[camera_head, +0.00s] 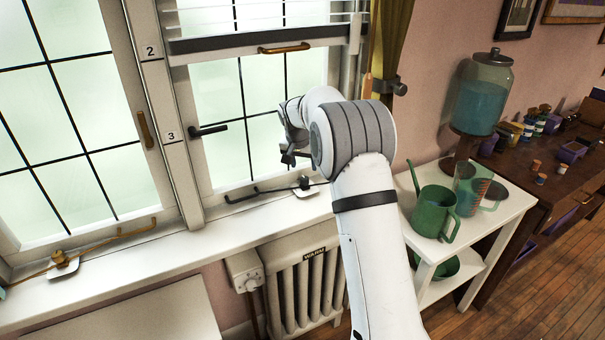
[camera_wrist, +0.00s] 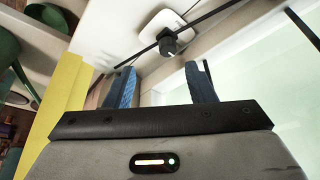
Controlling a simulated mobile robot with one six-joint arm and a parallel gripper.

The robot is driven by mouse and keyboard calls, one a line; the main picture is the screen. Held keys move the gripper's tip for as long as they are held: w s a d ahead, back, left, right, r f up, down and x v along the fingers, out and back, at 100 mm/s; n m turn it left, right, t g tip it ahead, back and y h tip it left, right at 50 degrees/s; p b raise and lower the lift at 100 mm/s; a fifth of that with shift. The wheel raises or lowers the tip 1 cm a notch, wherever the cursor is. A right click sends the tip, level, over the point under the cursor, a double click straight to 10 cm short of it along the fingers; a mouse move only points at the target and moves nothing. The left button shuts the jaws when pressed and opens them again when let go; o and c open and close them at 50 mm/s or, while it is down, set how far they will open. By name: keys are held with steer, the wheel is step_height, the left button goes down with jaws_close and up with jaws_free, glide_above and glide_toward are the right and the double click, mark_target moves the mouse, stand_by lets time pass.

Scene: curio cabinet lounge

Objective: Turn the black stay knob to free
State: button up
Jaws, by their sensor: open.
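The black stay knob (camera_head: 304,182) sits on a small white plate (camera_head: 306,192) on the windowsill, below the right window. A thin black stay bar (camera_head: 245,195) runs past it along the sill. In the wrist view the knob (camera_wrist: 167,42) shows clearly, on the bar and in front of the plate, beyond the fingertips. My gripper (camera_head: 289,158) is above the knob in the head view. In the wrist view its two blue fingers (camera_wrist: 160,74) are apart with nothing between them, and the knob lies ahead of the gap. No contact shows. The knob's turn setting cannot be read.
A black window handle (camera_head: 208,131) is left of my arm. A brass stay with its knob (camera_head: 60,258) lies on the left sill. A radiator (camera_head: 305,290) stands below. A white side table (camera_head: 440,248) with a green watering can (camera_head: 434,212) is at right.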

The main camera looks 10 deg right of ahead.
mark_target(304, 178)
steer(key=x, duration=0.3)
steer(key=w+p+x, duration=0.1)
steer(key=x, duration=0.6)
steer(key=shift+w+a+r, duration=0.2)
steer(key=shift+w+a, duration=0.05)
steer(key=shift+a, duration=0.05)
steer(key=c, duration=0.9)
steer(key=shift+a, duration=0.4)
steer(key=shift+c, duration=0.4)
steer(key=shift+d, duration=0.3)
